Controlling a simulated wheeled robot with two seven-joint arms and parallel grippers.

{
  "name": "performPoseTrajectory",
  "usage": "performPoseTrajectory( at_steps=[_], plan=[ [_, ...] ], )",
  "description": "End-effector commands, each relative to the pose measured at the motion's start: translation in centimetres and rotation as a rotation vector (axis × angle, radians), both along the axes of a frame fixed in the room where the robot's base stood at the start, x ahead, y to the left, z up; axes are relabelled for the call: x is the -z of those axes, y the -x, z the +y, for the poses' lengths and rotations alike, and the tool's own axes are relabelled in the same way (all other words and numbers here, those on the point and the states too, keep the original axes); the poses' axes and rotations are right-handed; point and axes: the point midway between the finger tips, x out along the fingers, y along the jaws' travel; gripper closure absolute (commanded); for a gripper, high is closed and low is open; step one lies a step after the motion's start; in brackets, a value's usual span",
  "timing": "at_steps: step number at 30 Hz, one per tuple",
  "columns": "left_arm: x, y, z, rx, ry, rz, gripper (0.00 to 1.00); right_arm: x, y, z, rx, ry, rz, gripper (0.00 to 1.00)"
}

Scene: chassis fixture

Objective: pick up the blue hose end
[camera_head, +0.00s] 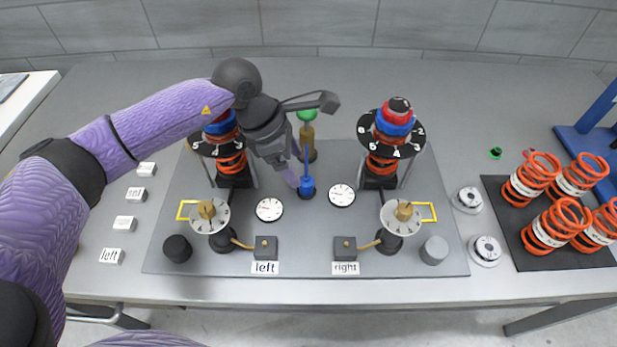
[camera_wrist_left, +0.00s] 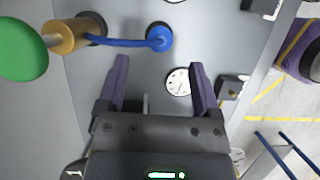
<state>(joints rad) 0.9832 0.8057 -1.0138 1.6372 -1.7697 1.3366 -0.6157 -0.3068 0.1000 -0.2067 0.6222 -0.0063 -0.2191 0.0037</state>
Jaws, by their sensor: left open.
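The blue hose end (camera_head: 307,188) stands on the grey plate near its middle, between two dials. In the left wrist view the blue hose end (camera_wrist_left: 159,37) shows just beyond my fingertips, roughly centred between them. A thin blue hose (camera_wrist_left: 118,42) runs from it to a brass cylinder (camera_wrist_left: 80,37) with a green knob (camera_wrist_left: 22,50). My left gripper (camera_wrist_left: 160,68) is open and empty. In the head view my left gripper (camera_head: 292,177) points down close beside the hose end; whether it touches cannot be told. My right gripper is not in view.
Two spring towers stand on the plate, left (camera_head: 228,150) and right (camera_head: 385,145). White gauges (camera_head: 269,209) (camera_head: 342,195) flank the hose end. Orange springs (camera_head: 545,228) lie on a dark mat at right. White labels line the left side.

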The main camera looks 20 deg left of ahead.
Motion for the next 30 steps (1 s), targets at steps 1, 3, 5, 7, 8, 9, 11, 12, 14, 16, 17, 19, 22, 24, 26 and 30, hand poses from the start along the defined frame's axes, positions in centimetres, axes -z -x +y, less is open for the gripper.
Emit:
performPoseTrajectory(
  at_steps=[1, 3, 5, 7, 8, 9, 11, 12, 14, 16, 17, 19, 22, 24, 26, 30],
  plan=[
    [1.4, 0.0, -0.5, 0.002, 0.001, 0.004, 0.17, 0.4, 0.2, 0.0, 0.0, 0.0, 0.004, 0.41],
    [2.9, -0.2, -1.1, 0.002, 0.002, 0.005, 0.17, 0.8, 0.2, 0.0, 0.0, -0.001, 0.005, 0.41],
    [4.1, -0.4, -1.6, 0.002, 0.002, 0.003, 0.17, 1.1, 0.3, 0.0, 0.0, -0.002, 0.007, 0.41],
    [5.1, -0.5, -2.0, 0.002, 0.002, 0.003, 0.17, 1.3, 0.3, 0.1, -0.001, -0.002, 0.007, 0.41],
    [5.4, -0.5, -2.1, 0.002, 0.002, 0.002, 0.17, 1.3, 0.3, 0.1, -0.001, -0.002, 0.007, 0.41],
    [5.6, -0.6, -2.2, 0.002, 0.001, 0.001, 0.17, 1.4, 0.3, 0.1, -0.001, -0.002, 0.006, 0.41],
    [5.7, -0.6, -2.3, 0.001, 0.001, 0.0, 0.17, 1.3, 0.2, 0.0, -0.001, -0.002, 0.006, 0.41],
    [5.6, -0.6, -2.3, 0.001, 0.001, 0.0, 0.17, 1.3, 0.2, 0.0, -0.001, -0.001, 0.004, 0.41],
    [5.6, -0.6, -2.3, 0.001, 0.001, 0.0, 0.17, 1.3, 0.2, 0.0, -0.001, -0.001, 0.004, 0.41],
    [5.6, -0.6, -2.3, 0.001, 0.001, 0.0, 0.22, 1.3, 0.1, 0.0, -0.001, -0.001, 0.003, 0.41],
    [5.6, -0.6, -2.3, 0.001, 0.001, 0.0, 0.28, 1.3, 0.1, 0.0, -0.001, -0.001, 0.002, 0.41],
    [5.5, -0.6, -2.3, 0.001, 0.002, 0.0, 0.43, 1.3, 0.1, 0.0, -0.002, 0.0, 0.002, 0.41],
    [5.5, -0.6, -2.3, 0.001, 0.002, 0.0, 0.64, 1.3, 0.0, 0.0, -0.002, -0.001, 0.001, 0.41],
    [5.5, -0.6, -2.3, 0.001, 0.002, 0.0, 0.79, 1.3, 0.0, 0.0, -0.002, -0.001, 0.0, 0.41],
    [5.5, -0.6, -2.3, 0.001, 0.002, 0.0, 0.91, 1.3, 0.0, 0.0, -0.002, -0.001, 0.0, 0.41],
    [5.5, -0.6, -2.3, 0.001, 0.002, 0.0, 1.0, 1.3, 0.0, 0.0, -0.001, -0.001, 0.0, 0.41]
  ],
)
